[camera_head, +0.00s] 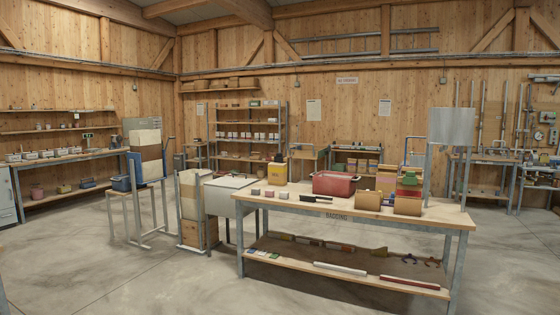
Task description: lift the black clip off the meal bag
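Neither of my grippers is in view. I cannot clearly make out the meal bag or its black clip at this size. A yellow upright bag or container (273,173) stands at the back left of the bagging table (447,219), with a small dark piece (280,157) on its top. A flat black object (316,198) lies on the tabletop in front of a red tub (335,183). I cannot tell which of these is the clip or the meal bag.
Another tall sack stack (191,195) and a grey bin (226,199) stand left of the table. The lower shelf (300,268) holds tools. The concrete floor (150,275) at front left is clear.

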